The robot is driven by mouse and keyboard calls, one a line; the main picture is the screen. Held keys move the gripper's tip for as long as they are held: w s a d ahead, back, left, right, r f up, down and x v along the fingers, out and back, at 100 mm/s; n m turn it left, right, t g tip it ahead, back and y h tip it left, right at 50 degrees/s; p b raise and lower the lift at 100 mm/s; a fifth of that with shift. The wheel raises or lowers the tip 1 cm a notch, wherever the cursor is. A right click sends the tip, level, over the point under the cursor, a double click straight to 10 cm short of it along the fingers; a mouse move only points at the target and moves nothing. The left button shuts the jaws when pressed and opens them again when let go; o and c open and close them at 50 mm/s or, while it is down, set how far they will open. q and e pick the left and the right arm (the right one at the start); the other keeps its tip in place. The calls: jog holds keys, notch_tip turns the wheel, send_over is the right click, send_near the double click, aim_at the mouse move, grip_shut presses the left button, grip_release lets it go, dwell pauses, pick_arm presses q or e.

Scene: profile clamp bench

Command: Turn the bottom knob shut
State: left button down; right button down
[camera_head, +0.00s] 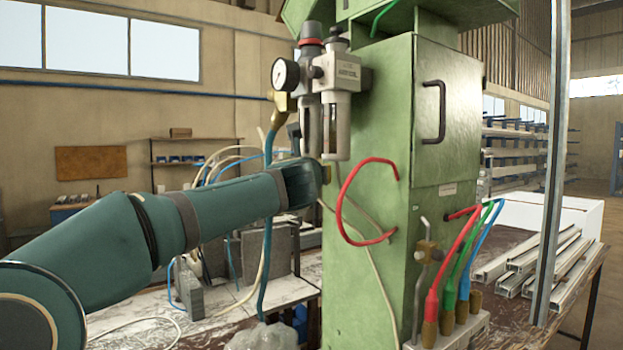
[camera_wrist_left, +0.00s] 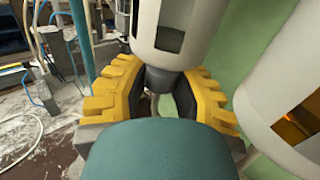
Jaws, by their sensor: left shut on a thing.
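The filter and regulator unit (camera_head: 340,72) is fixed to the green machine column, with two grey bowls hanging down. In the left wrist view, the dark bottom knob (camera_wrist_left: 161,79) sits under the nearer bowl (camera_wrist_left: 172,30). My left gripper (camera_head: 324,173) reaches in from the left, just below the bowls. In the left wrist view its yellow ridged fingers (camera_wrist_left: 160,92) stand on both sides of the knob and are shut on it. My own wrist hides the knob's lower part. In the head view the knob cannot be made out behind the gripper. My right gripper is not in view.
A pressure gauge (camera_head: 285,73) and brass fitting stand left of the unit, with a blue hose (camera_head: 267,240) hanging down. A red hose (camera_head: 347,195) loops close to the gripper's right. The green column (camera_head: 375,260) is close behind. The second bowl (camera_wrist_left: 290,85) is close by.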

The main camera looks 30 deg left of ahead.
pick_arm(q)
jog(key=shift+y, duration=0.4)
jog(key=shift+n, duration=0.3)
jog(key=c, duration=0.7)
grip_release()
jog(key=shift+s, duration=0.1)
jog(key=v, duration=1.1)
jog(key=shift+s+d+r, duration=0.15)
jog(key=shift+s+d, duration=0.15)
